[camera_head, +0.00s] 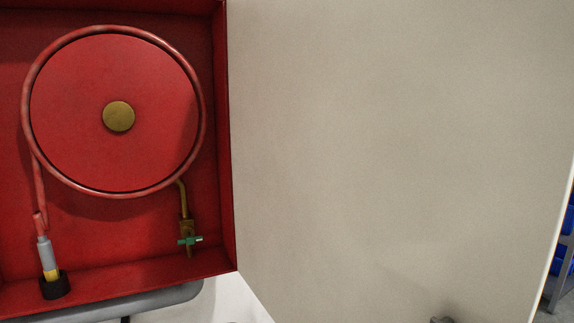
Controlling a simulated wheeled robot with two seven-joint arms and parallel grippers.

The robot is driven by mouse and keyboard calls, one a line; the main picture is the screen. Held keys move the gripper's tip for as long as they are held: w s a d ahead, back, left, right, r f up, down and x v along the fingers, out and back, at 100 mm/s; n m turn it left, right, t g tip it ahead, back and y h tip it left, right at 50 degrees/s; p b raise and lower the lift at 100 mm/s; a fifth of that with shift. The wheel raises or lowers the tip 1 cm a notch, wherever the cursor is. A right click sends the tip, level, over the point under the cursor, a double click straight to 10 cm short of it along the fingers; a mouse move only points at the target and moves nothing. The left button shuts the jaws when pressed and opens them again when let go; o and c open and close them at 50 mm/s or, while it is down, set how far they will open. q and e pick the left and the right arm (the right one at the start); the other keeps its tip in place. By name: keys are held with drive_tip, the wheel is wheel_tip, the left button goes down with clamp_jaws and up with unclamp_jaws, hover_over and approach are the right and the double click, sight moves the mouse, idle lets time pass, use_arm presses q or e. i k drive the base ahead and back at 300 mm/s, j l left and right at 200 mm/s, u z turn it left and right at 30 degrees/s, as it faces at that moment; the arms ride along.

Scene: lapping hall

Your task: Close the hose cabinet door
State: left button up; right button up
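The red hose cabinet (217,230) fills the left side of the head view, with its inside exposed. Its pale beige door (400,140) stands open, hinged at the cabinet's right edge, and fills most of the right side. Inside is a red hose reel (75,90) with a brass hub. A grey and yellow nozzle (46,258) sits in a black holder at lower left. A brass valve with a green handle (190,240) is at lower right. Neither gripper can be made out. A small dark grey piece at the bottom edge, in front of the door, is too cropped to identify.
A grey rounded shape (150,304) lies just under the cabinet. White wall (235,303) shows below the cabinet and door. Beyond the door's free edge at far right, a rack with blue bins (565,262) is partly in view.

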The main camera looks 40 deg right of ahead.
sight(393, 160)
drive_tip(key=k+l, duration=0.1)
drive_tip(key=l, duration=0.45)
drive_tip(key=k+l, duration=0.1)
drive_tip(key=l, duration=0.4)
drive_tip(key=k+l, duration=0.1)
drive_tip(key=l, duration=0.45)
drive_tip(key=k+l, duration=0.15)
drive_tip(key=l, duration=0.4)
